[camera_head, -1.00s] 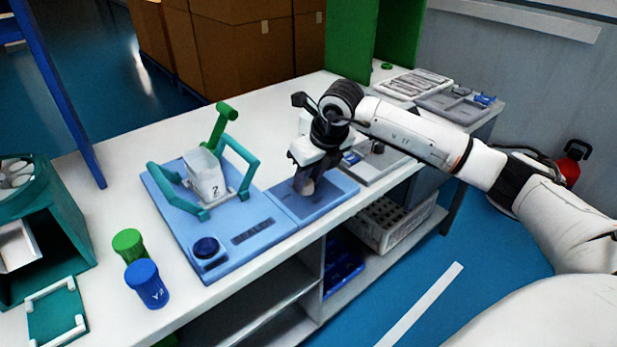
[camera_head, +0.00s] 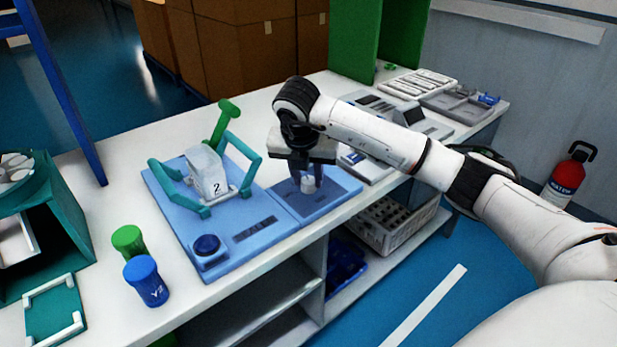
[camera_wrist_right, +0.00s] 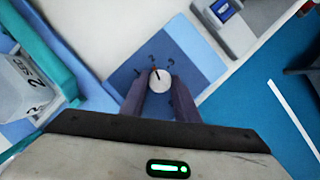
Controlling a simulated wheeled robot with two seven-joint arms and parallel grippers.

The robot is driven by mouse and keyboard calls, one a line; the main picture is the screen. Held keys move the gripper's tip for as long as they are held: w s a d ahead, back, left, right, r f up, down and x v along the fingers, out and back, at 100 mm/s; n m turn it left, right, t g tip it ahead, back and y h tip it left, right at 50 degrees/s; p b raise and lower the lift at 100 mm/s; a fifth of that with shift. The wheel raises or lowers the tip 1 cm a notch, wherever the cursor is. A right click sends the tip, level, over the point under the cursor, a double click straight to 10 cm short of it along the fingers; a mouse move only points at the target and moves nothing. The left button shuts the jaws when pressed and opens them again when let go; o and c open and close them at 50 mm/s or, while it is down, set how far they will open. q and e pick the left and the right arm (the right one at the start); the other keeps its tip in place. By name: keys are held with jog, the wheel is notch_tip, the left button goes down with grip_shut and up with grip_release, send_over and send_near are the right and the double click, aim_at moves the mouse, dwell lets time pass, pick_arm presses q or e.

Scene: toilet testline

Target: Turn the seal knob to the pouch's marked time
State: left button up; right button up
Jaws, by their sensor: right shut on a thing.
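The seal knob is a small white round dial (camera_head: 308,185) on a blue panel (camera_head: 336,195). The pouch (camera_head: 207,172), whitish and marked with a 2, stands in the teal-handled sealer (camera_head: 163,212). My left gripper is not in view.
A dark blue button (camera_head: 207,246) is on the sealer's front corner. Green (camera_head: 128,241) and blue (camera_head: 146,281) capped jars stand left of it. A grey device (camera_head: 368,170) is close right of the knob panel. Bare white bench lies behind.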

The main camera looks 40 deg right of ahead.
jog(key=shift+m, duration=0.5)
jog(key=o, duration=1)
jog(key=shift+o, duration=0.2)
jog(key=shift+r, duration=0.1)
jog(key=v, duration=1)
jog(key=shift+w+a, duration=0.1)
